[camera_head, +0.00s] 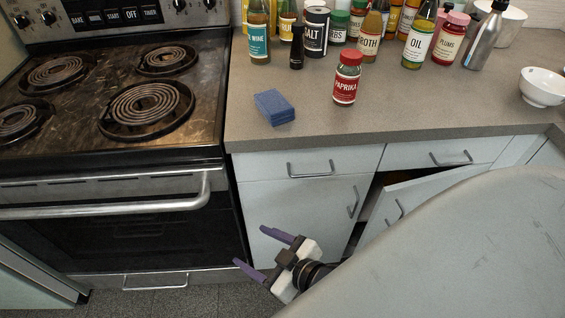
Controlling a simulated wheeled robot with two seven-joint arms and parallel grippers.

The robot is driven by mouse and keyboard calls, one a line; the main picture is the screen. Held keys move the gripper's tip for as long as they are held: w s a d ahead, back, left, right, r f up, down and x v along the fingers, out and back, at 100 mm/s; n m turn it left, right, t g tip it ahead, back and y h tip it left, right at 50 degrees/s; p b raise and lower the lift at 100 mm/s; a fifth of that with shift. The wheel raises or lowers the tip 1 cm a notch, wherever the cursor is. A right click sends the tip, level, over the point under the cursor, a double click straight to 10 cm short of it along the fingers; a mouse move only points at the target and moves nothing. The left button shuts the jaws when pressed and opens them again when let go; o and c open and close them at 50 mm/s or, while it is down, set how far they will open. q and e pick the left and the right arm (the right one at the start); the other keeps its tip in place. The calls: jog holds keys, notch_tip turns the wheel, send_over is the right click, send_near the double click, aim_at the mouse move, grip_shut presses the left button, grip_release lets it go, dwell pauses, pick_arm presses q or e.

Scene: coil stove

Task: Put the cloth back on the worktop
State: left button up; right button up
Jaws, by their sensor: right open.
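A folded blue cloth (274,107) lies flat on the grey worktop (305,121), near its front left part beside the stove. My right gripper (257,250) is below the worktop edge, in front of the cabinet. Its two purple fingers are apart with nothing between them, and it is clear of the cloth. A large pale arm link of mine (470,250) covers the lower right. My left gripper is out of the picture.
A paprika jar (347,80) stands right of the cloth. Several bottles and jars, including the oil bottle (419,42), line the back. A white bowl (543,87) is at the right. The coil stove (110,130) is at left. A cabinet door (400,203) stands ajar.

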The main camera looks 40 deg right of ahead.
jog(key=s+f+m+g, duration=0.2)
jog(key=s+f+g, duration=0.1)
jog(key=s+f, duration=0.4)
jog(key=s, duration=0.2)
jog(key=shift+s+f+g+h, duration=0.3)
jog(key=shift+s+g, duration=0.05)
jog(key=shift+g, duration=0.05)
